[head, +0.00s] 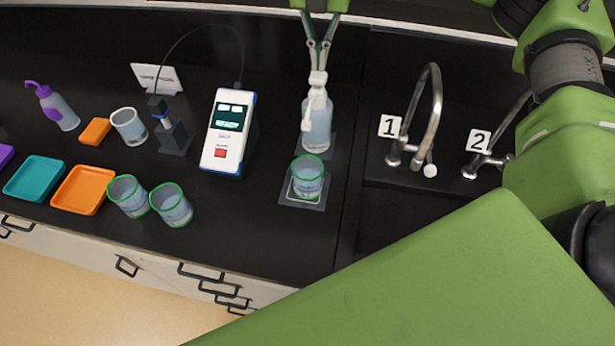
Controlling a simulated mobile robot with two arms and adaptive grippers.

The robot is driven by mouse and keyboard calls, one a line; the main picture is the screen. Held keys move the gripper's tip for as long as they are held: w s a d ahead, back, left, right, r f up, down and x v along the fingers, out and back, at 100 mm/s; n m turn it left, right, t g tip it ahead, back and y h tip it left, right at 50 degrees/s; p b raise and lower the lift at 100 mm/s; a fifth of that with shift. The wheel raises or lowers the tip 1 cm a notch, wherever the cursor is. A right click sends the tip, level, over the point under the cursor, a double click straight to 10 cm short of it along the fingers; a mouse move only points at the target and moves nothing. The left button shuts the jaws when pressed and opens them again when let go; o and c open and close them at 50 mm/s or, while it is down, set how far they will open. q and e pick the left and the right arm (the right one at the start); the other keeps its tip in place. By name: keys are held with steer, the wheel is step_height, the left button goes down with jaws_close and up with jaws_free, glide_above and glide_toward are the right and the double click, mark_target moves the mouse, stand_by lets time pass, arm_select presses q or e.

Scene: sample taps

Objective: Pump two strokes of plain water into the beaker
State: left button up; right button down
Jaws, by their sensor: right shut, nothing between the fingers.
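The pump bottle (316,130) stands upright on the dark bench, with a white pump head and a nozzle on its front. A green-rimmed beaker (307,186) stands on a square pad (286,198) just in front of the bottle and seems to hold some liquid. My right gripper (318,67) points down from the top edge, with its fingers closed together right above the pump head. It holds nothing. I cannot tell whether the fingertips touch the pump head. My left gripper is not in view.
Taps 1 (431,115) and 2 (494,150) stand at the right by a dark sink. Left of the bottle are a meter (229,130), a probe stand (175,138), several beakers, a purple-capped wash bottle (58,108), and teal (35,178) and orange (82,190) trays.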

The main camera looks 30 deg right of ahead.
steer(key=shift+r, duration=0.1)
stand_by(0.5)
step_height(320, 180, up, 6)
steer(key=p, duration=0.3)
steer(key=shift+p, duration=0.4)
stand_by(0.3)
